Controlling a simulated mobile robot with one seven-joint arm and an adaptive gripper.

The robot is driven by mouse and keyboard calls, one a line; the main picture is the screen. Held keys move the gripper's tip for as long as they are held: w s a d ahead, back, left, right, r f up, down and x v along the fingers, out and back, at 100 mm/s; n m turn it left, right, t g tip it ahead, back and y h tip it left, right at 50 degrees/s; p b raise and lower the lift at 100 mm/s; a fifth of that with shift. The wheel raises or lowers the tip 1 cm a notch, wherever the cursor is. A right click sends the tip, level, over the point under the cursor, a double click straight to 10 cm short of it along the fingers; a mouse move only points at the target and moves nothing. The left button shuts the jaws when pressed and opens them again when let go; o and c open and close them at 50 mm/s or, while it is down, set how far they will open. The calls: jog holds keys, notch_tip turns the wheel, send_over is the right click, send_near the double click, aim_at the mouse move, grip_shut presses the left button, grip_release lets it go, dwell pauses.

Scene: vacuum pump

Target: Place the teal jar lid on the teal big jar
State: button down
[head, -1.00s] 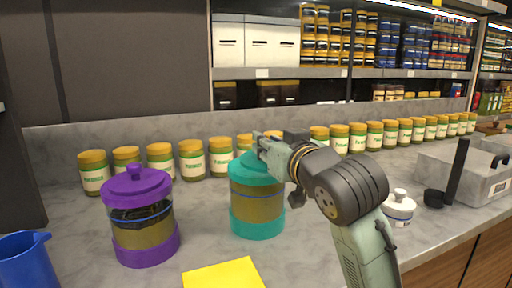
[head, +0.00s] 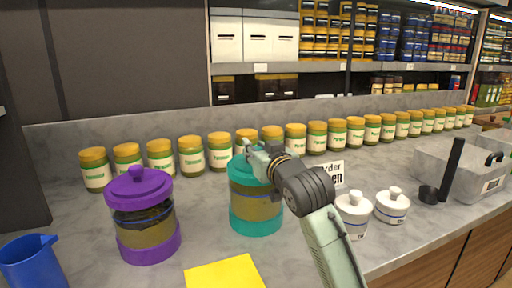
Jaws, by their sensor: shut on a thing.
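The teal big jar (head: 255,205) stands upright on the counter, with a teal base, a clear olive-tinted body and a thin blue band. The teal jar lid (head: 237,166) is at the top of this jar; whether it rests fully on the rim I cannot tell. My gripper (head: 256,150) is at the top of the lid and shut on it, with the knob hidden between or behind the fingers. My arm comes in from the lower right and covers the right side of the lid.
A purple lidded jar (head: 146,222) stands left of the teal jar. A blue jug (head: 32,262) and a yellow sheet (head: 225,275) are in front. Several yellow-lidded jars line the back wall. White pots (head: 354,214), a black ladle (head: 445,178) and a metal tray (head: 487,180) are right.

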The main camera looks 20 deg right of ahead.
jog(key=shift+f, duration=0.15)
jog(key=c, duration=1.3)
grip_release()
jog(key=shift+c, duration=0.2)
jog(key=shift+r, duration=0.25)
jog(key=s+b, duration=0.3)
jog(key=s, duration=0.9)
jog(key=shift+d+r, duration=0.15)
jog(key=shift+r, duration=0.05)
